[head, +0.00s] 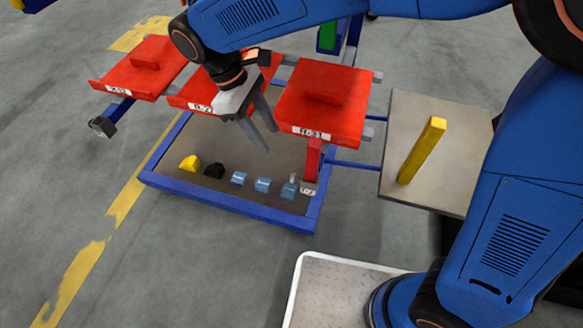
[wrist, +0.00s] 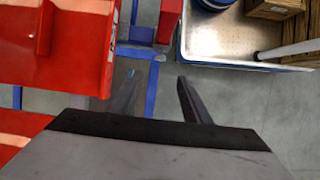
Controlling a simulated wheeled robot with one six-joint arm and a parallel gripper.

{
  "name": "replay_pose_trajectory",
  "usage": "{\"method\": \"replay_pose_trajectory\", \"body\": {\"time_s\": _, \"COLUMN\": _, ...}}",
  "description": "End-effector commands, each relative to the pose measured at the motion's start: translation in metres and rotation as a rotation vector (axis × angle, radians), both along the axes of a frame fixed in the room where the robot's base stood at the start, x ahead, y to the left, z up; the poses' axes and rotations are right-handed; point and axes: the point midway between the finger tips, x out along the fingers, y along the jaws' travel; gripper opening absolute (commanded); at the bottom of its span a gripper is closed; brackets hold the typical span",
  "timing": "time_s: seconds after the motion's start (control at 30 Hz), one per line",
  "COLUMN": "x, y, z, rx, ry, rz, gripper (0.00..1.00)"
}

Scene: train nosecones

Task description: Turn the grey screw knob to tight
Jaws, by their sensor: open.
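A dark grey knob-like block (head: 102,126) sits on the end of a blue bar at the left of the rack, in the head view. A small grey piece (head: 290,188) stands near a white label at the tray's right front corner; I cannot tell which of these is the screw knob. My gripper (head: 270,141) is open and empty, pointing down between the middle and right red panels, above the tray. In the wrist view its two fingers (wrist: 157,80) are spread apart with nothing between them.
Red panels (head: 335,98) stand close on both sides of my gripper. The blue-framed tray (head: 160,181) below holds yellow, black and blue pieces. A board with a yellow bar (head: 422,150) is at the right. Open floor lies front left.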

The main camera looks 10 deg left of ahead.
Motion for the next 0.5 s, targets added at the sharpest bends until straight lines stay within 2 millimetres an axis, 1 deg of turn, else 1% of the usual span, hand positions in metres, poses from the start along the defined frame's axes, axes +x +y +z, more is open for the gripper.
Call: {"method": "replay_pose_trajectory", "body": {"time_s": 0.5, "x": -0.002, "y": -0.036, "z": -0.084, "rx": -0.003, "ry": 0.001, "rz": -0.001, "gripper": 0.44}}
